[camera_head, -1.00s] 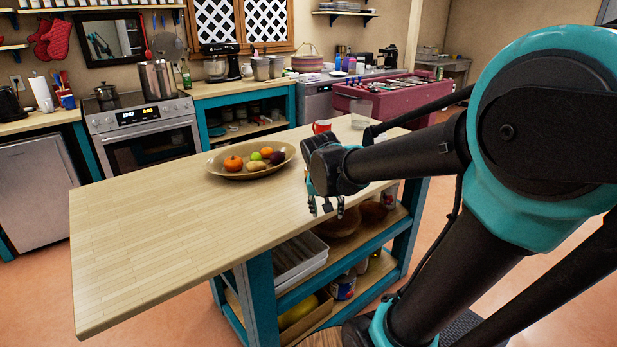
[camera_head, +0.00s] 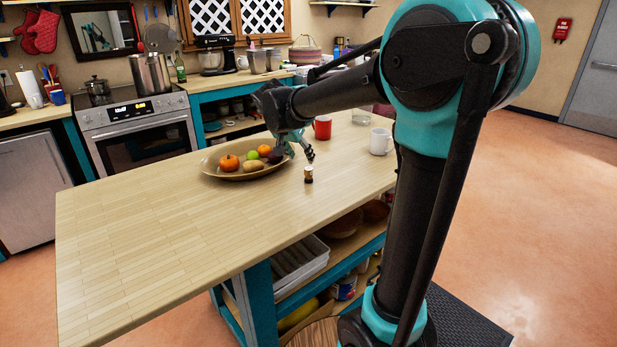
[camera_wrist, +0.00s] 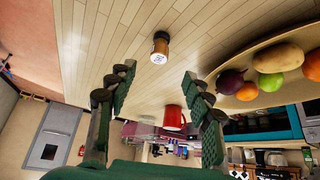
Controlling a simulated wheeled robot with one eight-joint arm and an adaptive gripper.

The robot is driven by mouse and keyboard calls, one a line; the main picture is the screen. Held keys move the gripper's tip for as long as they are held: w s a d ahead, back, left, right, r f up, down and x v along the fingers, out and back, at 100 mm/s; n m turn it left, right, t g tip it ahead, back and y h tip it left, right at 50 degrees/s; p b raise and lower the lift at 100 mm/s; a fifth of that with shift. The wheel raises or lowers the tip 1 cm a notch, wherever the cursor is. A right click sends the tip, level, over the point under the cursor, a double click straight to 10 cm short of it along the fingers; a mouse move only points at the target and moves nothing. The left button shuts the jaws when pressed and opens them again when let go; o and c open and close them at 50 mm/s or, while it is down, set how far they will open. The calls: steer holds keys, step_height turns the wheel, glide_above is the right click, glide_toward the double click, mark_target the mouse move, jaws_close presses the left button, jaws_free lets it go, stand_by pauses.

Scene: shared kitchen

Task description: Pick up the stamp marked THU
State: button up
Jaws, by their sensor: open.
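In the wrist view the stamp (camera_wrist: 160,47) shows a pale face with dark marks, too small to read. My gripper (camera_head: 301,152) is above the counter near the plate's right edge, close to the stamp and apart from it. In the wrist view its two fingers (camera_wrist: 158,90) are spread wide with nothing between them, and the stamp lies beyond the fingertips.
A tan plate (camera_head: 212,167) with several fruits and vegetables sits just left of the stamp. A red mug (camera_head: 322,128) and a white mug (camera_head: 379,142) stand behind and to the right. The counter's left and front are bare.

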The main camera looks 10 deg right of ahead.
mark_target(308, 170)
steer(key=x, duration=1.1)
steer(key=shift+s, duration=0.1)
steer(key=shift+c, duration=0.4)
jaws_close()
